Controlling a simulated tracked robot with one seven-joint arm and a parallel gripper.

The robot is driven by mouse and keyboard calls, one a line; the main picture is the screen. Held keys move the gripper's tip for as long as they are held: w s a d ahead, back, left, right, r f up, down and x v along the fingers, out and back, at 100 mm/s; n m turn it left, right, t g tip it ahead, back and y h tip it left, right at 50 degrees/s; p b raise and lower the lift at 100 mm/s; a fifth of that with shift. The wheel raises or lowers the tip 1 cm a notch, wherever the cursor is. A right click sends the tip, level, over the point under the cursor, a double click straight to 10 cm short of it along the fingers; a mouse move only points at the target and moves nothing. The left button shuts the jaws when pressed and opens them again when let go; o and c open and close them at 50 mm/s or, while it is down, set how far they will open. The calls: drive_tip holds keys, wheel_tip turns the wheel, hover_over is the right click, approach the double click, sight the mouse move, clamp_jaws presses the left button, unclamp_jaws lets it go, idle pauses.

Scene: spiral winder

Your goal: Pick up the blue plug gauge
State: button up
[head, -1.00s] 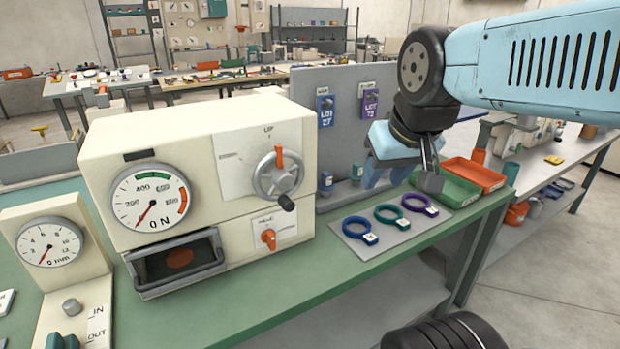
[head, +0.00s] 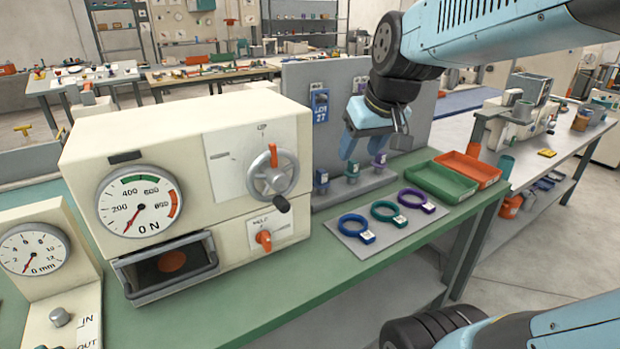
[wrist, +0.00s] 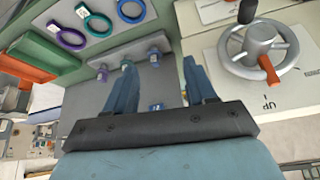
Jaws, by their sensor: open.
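The blue plug gauge (head: 322,181) stands on a grey ledge at the foot of the upright grey panel, leftmost of three small plug gauges in the head view. In the wrist view the blue plug gauge (wrist: 153,54) shows just beyond the fingertips, between their lines. My gripper (head: 370,145) is open and empty, pointing down in front of the panel, above and to the right of the blue gauge. In the wrist view its two fingers (wrist: 163,68) are spread apart. The teal plug gauge (head: 352,170) and purple plug gauge (head: 379,161) stand to the right.
Blue (head: 354,231), teal (head: 389,213) and purple (head: 416,201) rings lie on a grey mat in front. A cream machine with a handwheel (head: 272,174) stands close on the left. Green (head: 440,184) and orange (head: 468,170) trays sit right. A blue tag (head: 320,106) hangs above.

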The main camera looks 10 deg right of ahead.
drive_tip(key=w+f+n, duration=0.1)
drive_tip(key=w+f, duration=0.2)
drive_tip(key=w, duration=0.8)
drive_tip(key=n+y, duration=0.1)
approach(322, 170)
drive_tip(key=x, duration=0.5)
drive_tip(key=shift+w, duration=0.1)
drive_tip(key=shift+s+x, duration=0.2)
drive_tip(key=shift+x, duration=2.55)
drive_tip(key=shift+c, duration=0.3)
clamp_jaws()
